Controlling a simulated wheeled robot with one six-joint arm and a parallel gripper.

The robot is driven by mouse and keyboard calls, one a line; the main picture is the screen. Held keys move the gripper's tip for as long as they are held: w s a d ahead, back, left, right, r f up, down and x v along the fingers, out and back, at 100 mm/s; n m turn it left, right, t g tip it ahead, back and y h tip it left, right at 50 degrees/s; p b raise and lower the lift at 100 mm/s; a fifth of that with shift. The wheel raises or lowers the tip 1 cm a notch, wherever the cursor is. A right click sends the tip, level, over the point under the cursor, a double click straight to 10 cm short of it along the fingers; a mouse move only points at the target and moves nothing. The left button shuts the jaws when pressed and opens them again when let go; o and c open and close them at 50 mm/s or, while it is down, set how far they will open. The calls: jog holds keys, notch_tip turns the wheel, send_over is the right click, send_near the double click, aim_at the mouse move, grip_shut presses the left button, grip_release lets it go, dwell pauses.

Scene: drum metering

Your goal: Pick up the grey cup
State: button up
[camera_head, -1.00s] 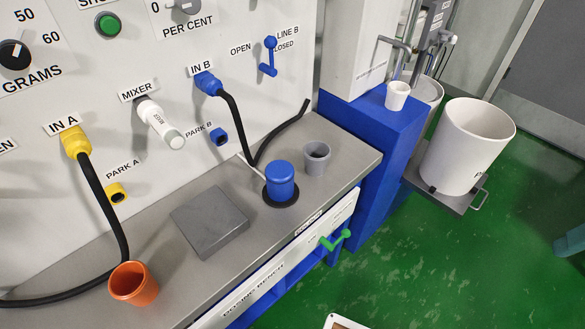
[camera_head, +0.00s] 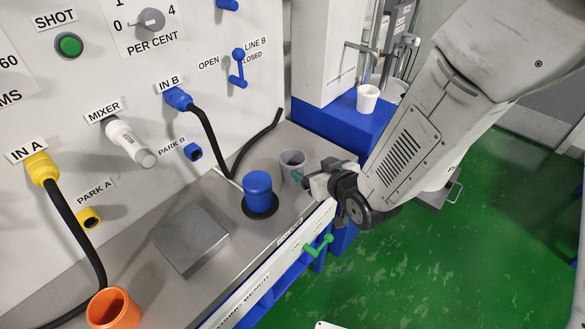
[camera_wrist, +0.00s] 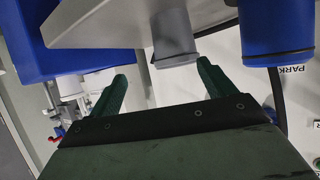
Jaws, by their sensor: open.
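The grey cup (camera_head: 290,160) stands upright on the bench's right part, to the right of the blue-capped cylinder (camera_head: 257,190). My gripper (camera_head: 300,178) reaches in from the right, with its fingertips low at the cup's near right side. In the wrist view the grey cup (camera_wrist: 172,35) appears at the top, beyond the open green fingers of my gripper (camera_wrist: 163,72), and closer to the right finger. Whether a finger touches the cup cannot be told. The arm hides what lies behind it to the right.
The blue-capped cylinder also shows beside the cup in the wrist view (camera_wrist: 275,30). A white cup (camera_head: 367,98) stands on the blue ledge (camera_head: 335,123). An orange cup (camera_head: 113,310) and a grey block (camera_head: 190,238) are at left. A black hose (camera_head: 207,140) hangs behind the cylinder.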

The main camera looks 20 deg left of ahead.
aim_at(288, 162)
jog(key=shift+s+a+f+y, duration=0.2)
jog(key=shift+s+a+f, duration=0.1)
jog(key=shift+a, duration=0.2)
jog(key=shift+s+a+f+y, duration=0.2)
jog(key=shift+a+f, duration=0.1)
jog(key=shift+a, duration=0.15)
jog(key=shift+n, duration=0.3)
jog(key=x, duration=0.7)
jog(key=shift+w+a+f, duration=0.15)
jog(key=shift+a, duration=0.1)
jog(key=c, duration=1.1)
